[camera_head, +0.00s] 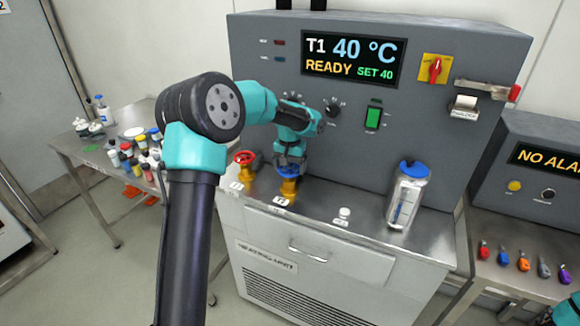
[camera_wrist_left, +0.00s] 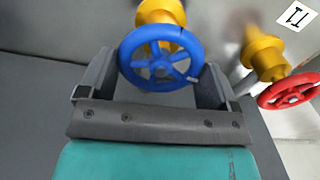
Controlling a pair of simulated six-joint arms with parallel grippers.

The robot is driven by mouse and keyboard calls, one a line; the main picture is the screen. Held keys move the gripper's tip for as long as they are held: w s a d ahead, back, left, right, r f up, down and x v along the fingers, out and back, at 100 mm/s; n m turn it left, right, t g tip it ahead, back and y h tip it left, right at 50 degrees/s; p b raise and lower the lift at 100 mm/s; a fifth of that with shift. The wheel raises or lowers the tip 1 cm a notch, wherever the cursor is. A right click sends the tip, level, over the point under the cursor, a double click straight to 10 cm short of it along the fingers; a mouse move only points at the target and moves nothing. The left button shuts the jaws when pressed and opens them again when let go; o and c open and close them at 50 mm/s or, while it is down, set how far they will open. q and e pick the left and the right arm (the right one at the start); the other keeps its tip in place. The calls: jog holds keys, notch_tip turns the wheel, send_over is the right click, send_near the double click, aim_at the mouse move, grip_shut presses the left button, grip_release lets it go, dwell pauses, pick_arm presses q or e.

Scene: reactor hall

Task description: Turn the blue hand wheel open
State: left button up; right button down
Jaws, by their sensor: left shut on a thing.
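The blue hand wheel (camera_head: 290,170) sits on a yellow valve body (camera_head: 288,188) on the steel top of the heating unit. My left gripper (camera_head: 289,160) comes down on it from above. In the left wrist view the blue hand wheel (camera_wrist_left: 160,58) lies between the two grey fingers of my left gripper (camera_wrist_left: 155,80), which is shut on its rim. My arm hides part of the wheel in the head view. My right gripper is not in view.
A red hand wheel (camera_head: 245,157) on its own yellow valve stands close to the left. A blue-lidded bottle (camera_head: 406,195) stands to the right on the steel top. The grey panel (camera_head: 350,150) rises close behind. A side table (camera_head: 85,150) holds several small jars.

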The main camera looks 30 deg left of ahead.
aim_at(290, 168)
pick_arm(q)
jog(key=shift+n, duration=0.3)
jog(key=o, duration=0.7)
jog(key=shift+o, duration=0.2)
notch_tip(290, 168, up, 17)
jog(key=shift+r, duration=0.2)
dwell(0.5)
